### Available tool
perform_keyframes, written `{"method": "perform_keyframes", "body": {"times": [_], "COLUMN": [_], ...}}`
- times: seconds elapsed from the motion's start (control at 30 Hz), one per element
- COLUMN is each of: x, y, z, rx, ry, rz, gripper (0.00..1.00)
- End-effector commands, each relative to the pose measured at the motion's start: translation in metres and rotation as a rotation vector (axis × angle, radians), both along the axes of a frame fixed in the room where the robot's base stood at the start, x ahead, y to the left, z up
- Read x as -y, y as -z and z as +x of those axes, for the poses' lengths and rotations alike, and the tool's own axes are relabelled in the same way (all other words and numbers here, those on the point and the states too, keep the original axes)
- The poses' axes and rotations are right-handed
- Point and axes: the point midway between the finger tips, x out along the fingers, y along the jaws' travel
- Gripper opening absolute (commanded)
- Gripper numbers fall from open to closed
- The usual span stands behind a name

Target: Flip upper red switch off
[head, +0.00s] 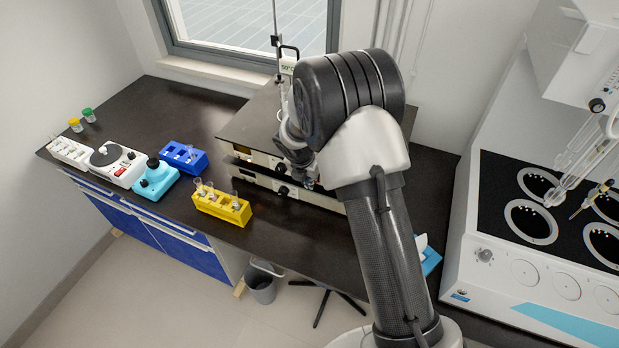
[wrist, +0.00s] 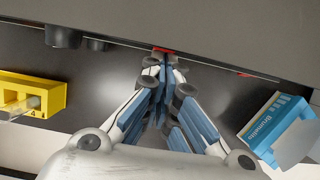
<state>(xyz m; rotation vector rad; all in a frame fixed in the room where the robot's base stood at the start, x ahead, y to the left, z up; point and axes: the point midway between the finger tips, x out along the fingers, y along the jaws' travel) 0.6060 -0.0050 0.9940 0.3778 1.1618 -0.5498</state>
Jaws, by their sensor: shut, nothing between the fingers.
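In the wrist view, a small red switch (wrist: 163,50) shows at the lower edge of the grey device (wrist: 200,20), right at my fingertips. A second red part (wrist: 245,74) shows further right, below that edge; I cannot tell for sure which one is the upper switch. My gripper (wrist: 164,62) is shut and empty, its tips at or just in front of the first red switch; whether they touch is unclear. In the head view, my gripper (head: 307,184) is at the front of the stacked devices (head: 270,180), and my arm hides the switches.
A yellow tube rack (head: 221,205) stands left of the devices, with a blue rack (head: 184,157) behind it. A blue and white box (wrist: 277,122) lies right of my gripper. Dark knobs (wrist: 62,37) stick out left of the fingers. A white fume unit stands far right.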

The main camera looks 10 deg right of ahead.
Motion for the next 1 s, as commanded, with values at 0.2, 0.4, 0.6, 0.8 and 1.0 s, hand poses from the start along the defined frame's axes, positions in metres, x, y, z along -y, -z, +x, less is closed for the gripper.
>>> {"method": "perform_keyframes", "body": {"times": [0.2,0.4,0.6,0.8,1.0], "x": [0.000,0.000,0.000,0.000,-0.004], "y": [-0.001,-0.010,-0.016,-0.014,-0.015], "z": [0.000,0.000,0.000,0.000,-0.001], "rx": [0.001,0.000,0.000,0.000,0.000], "ry": [0.000,0.000,0.000,0.000,0.000], "rz": [0.001,0.000,0.000,0.000,0.000], "gripper": [0.00,0.00,0.00,0.00,0.00]}}
